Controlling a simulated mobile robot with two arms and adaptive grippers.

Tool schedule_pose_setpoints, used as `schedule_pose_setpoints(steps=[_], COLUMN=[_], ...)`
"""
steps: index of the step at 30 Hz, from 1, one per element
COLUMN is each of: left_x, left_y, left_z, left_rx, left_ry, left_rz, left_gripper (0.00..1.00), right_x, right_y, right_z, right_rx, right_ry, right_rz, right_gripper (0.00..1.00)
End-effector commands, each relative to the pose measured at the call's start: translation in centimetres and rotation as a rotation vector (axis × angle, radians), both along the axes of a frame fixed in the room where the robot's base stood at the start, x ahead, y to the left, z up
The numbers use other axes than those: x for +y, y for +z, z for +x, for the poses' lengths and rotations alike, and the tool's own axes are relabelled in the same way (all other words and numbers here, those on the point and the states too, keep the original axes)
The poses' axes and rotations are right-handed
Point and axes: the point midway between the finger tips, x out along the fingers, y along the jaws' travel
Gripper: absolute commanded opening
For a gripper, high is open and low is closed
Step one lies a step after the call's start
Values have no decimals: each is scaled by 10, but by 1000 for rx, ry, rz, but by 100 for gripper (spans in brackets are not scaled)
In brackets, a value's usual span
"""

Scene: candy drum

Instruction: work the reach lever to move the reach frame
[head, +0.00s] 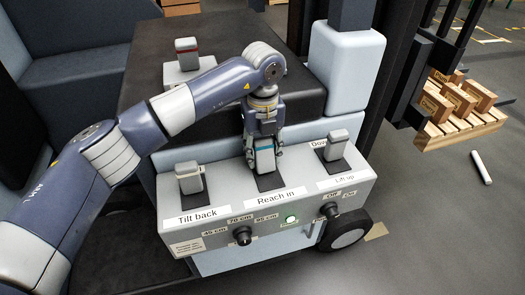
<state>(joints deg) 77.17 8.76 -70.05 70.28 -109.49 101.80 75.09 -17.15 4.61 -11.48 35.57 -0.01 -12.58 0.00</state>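The reach lever (265,163) is the middle one of three pale grey levers on the grey control panel (225,190). The label in front of it reads "Reach in". My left gripper (265,150) points down over this lever, with one finger on each side of its upper part. I cannot tell whether the fingers press on it or only stand around it. The lever's top is partly hidden by the gripper. The reach frame cannot be clearly told apart among the dark mast parts (405,85) at the right. My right gripper is not in view.
The "Tilt back" lever (189,178) stands to the left and the "Lift up" lever (337,145) to the right. Black knobs (243,236) and a lit green button (290,219) are on the panel's front. A pallet with wooden blocks (465,100) is at the right.

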Motion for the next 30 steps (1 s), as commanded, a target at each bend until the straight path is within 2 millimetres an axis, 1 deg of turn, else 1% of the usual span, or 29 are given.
schedule_pose_setpoints(steps=[1,2,11,14,17,24,27,30], left_x=[0,0,0,0,0,-1,-1,-1], left_y=[1,1,1,6,19,70,90,105], left_z=[0,0,0,0,1,0,-1,-2], left_rx=[-1,-1,-1,-3,-5,-6,-5,-3], left_ry=[0,0,0,0,0,0,1,1], left_rz=[-1,-1,-1,-1,-2,-1,-2,0], left_gripper=[58,60,60,60,60,60,60,60], right_x=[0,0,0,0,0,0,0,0], right_y=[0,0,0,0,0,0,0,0], right_z=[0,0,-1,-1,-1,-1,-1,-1], right_rx=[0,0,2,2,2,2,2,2], right_ry=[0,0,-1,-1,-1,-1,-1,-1], right_rz=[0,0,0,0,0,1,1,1], right_gripper=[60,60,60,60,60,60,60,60])
